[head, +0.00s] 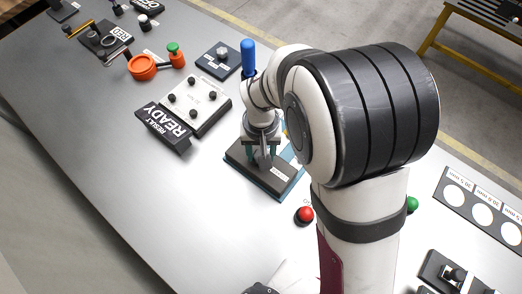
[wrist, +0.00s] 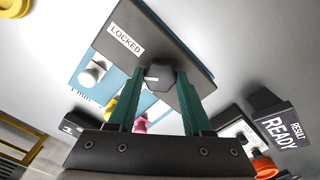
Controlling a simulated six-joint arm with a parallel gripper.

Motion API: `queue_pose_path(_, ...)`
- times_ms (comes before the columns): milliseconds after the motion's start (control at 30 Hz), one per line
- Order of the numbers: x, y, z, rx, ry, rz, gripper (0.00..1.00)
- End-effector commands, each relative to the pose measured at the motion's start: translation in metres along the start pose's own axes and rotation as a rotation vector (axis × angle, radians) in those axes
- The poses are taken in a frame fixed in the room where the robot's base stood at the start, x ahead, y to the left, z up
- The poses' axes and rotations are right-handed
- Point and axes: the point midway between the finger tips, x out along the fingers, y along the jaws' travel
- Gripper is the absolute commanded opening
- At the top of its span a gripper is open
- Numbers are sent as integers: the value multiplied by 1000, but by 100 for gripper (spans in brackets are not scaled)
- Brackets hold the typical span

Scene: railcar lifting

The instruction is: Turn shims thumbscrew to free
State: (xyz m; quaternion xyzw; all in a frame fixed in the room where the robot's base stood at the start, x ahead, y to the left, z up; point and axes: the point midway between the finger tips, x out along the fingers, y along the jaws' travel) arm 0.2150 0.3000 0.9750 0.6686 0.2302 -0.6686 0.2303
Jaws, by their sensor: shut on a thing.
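The shims thumbscrew (wrist: 158,77) is a dark grey knob with a white mark. It stands on a dark plate (wrist: 125,22) with a white label reading LOCKED (wrist: 124,39). In the wrist view my gripper (wrist: 160,76) has its two green fingers on either side of the knob, shut on it. In the head view my gripper (head: 261,155) points down at the dark plate (head: 280,178), and the knob is hidden between the fingers. The plate lies on a blue base (wrist: 88,72).
A READY result sign (head: 168,126) and a plate with black knobs (head: 196,102) stand to the left. A red button (head: 305,214) is just in front. A blue handle (head: 248,58) rises behind my wrist. Orange parts (head: 142,67) lie further left. The table's near left is clear.

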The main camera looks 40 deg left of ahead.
Motion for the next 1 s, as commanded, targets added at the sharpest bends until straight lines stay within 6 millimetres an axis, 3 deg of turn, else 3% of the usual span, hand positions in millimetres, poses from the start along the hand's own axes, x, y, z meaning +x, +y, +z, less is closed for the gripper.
queue_pose_path(600, -1, 0, 0, -570, -1, 0, 0)
queue_pose_path(1000, -1, 0, 0, -831, -1, 0, 0)
